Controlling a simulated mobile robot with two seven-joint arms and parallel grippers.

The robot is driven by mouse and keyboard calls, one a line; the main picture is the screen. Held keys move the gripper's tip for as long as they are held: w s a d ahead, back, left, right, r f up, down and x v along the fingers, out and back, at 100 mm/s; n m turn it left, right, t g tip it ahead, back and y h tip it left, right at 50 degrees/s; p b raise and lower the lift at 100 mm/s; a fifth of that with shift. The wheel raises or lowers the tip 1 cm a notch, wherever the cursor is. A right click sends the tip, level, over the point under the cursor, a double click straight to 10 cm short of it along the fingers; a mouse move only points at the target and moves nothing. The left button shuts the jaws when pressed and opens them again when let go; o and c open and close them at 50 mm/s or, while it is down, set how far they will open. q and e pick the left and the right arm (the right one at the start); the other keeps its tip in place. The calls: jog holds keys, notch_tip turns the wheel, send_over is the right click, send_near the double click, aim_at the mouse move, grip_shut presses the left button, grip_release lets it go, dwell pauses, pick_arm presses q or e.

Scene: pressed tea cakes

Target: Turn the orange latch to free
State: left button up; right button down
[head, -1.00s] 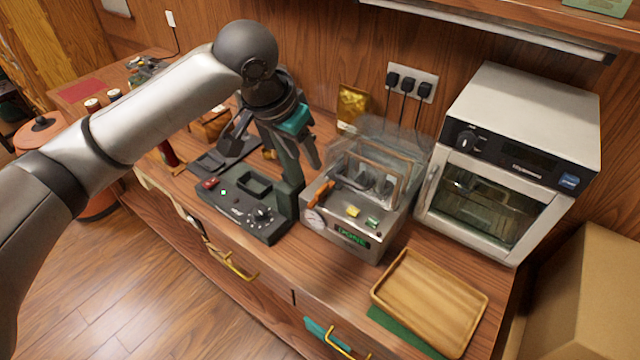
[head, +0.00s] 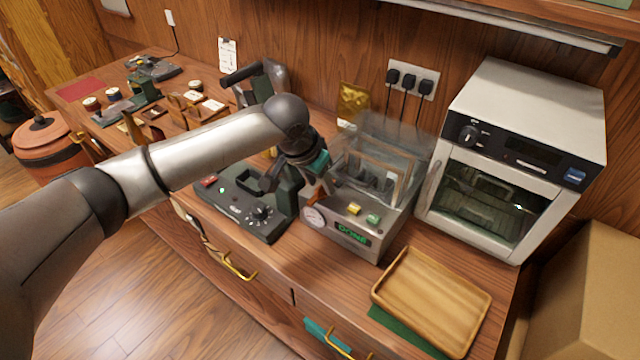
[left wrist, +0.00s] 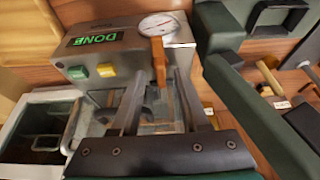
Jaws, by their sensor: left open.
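The orange latch (left wrist: 159,62) is on the metal machine (left wrist: 110,30), just beside its round gauge (left wrist: 157,23). In the head view the latch (head: 315,198) is partly hidden by my left gripper (head: 300,188). In the left wrist view my left gripper (left wrist: 158,80) is open, with one finger on each side of the latch's end. I cannot tell whether a finger touches it. The machine's display (head: 353,233) reads DONE in green, and its clear cover (head: 385,145) is over racks inside. My right gripper is not in view.
A dark green device (head: 240,205) with a knob and upright post stands close left of the machine. A white oven (head: 530,150) stands to its right. A wooden tray (head: 430,300) lies in front, near the counter edge. Yellow (head: 354,209) and green (head: 373,219) buttons are beside the latch.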

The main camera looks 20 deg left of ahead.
pick_arm(q)
jog(key=shift+w+f, duration=0.15)
jog(key=shift+f, duration=0.25)
grip_shut()
dwell(0.4)
